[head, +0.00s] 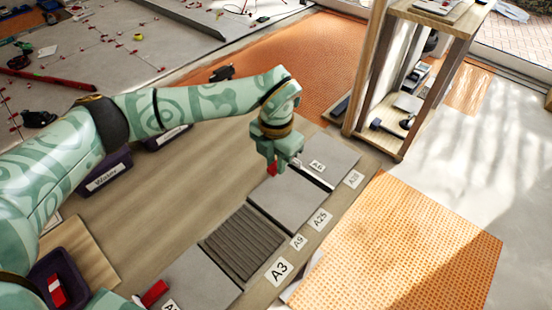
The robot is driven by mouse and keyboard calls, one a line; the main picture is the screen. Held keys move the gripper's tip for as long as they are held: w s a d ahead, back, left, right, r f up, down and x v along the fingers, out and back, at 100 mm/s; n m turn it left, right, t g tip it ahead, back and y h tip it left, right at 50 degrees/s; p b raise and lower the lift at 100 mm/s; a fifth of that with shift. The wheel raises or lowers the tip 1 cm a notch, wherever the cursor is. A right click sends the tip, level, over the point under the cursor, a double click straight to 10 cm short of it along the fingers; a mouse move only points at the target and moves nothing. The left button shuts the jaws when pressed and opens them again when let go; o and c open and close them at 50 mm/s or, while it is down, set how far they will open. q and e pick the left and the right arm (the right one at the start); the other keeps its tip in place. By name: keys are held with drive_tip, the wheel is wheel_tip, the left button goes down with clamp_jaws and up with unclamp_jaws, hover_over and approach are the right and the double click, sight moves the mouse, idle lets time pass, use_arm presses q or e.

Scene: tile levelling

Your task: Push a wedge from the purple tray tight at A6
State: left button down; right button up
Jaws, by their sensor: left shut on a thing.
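My left gripper (280,162) reaches down over the far end of the tile row, beside the gap next to the A6 label (317,166). It is shut on a red wedge (272,168), which shows at its left side. The fingers hide most of the wedge, so I cannot tell whether it touches the tiles or a clip. A dark purple tray (75,268) at the lower left holds a red wedge with a white part (57,291). My right gripper is not in view.
Grey tiles (285,207) flank a ridged dark adhesive patch (241,246). Another red wedge (154,293) lies near the front tile. The Waste tray (104,175) stands at left. A wooden shelf (397,140) rises behind the row. Orange matting (405,245) lies at right.

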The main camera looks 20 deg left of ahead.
sight(282, 178)
use_arm(q)
drive_tip(key=shift+f+b, duration=0.45)
drive_tip(key=shift+f, duration=0.3)
wheel_tip(282, 178, down, 4)
drive_tip(key=b, duration=0.3)
drive_tip(key=shift+f, duration=0.1)
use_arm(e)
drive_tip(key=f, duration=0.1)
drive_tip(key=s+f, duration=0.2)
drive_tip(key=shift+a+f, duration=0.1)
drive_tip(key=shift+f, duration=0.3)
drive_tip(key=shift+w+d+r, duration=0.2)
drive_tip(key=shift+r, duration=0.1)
use_arm(q)
drive_tip(key=shift+w, duration=0.1)
drive_tip(key=shift+w+d, duration=0.4)
drive_tip(key=shift+w, duration=0.55)
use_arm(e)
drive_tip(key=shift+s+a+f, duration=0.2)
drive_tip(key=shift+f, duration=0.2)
